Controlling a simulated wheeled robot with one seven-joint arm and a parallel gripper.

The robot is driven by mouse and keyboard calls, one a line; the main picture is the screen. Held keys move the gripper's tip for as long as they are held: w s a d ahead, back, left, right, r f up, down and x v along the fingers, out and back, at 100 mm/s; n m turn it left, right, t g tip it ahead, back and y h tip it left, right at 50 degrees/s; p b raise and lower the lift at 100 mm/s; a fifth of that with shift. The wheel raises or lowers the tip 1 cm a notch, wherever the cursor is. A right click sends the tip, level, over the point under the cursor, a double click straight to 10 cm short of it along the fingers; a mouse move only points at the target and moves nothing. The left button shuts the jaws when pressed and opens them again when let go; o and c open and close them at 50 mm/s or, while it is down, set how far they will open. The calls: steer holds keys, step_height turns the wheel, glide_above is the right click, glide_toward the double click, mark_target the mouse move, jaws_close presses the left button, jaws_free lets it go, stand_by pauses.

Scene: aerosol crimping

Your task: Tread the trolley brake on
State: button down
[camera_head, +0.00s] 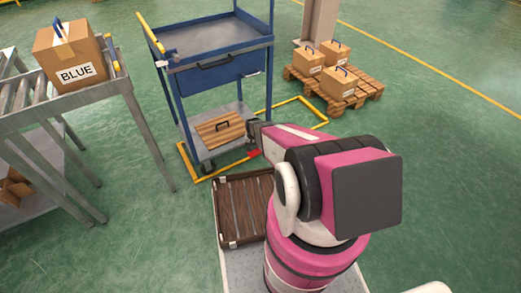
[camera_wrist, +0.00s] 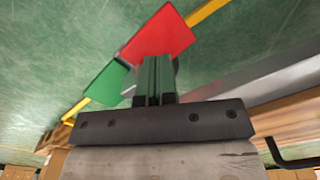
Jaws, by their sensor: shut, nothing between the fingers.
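The blue trolley (camera_head: 215,73) stands ahead of me, with an open-topped tray above a drawer and a grey lower shelf. Its brake pedal shows in the wrist view as a red plate (camera_wrist: 158,36) and a green plate (camera_wrist: 104,84), side by side at an angle. In the head view only a bit of the red plate (camera_head: 254,153) shows, low beside the shelf; the green one is hidden. My gripper (camera_wrist: 155,75) is shut and empty, its fingertips over the pedal near where the plates meet. I cannot tell whether they touch it.
A wooden lid with a handle (camera_head: 220,130) lies on the trolley's lower shelf. Yellow floor rails (camera_head: 300,103) run around the trolley's base. A slatted brown crate (camera_head: 242,207) sits in front. A roller conveyor with a BLUE box (camera_head: 68,57) stands left, and a pallet (camera_head: 364,96) with boxes behind right.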

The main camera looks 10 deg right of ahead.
steer(key=shift+r, duration=2.65)
steer(key=shift+r, duration=0.1)
steer(key=s+r, duration=0.7)
steer(key=r, duration=0.4)
steer(key=s+r+n, duration=0.1)
steer(key=s+r, duration=0.6)
steer(key=r, duration=0.4)
steer(key=s+r+n, duration=0.1)
steer(key=s+r, duration=0.6)
steer(key=r, duration=0.4)
steer(key=shift+s+r, duration=0.15)
steer(key=shift+r, duration=0.1)
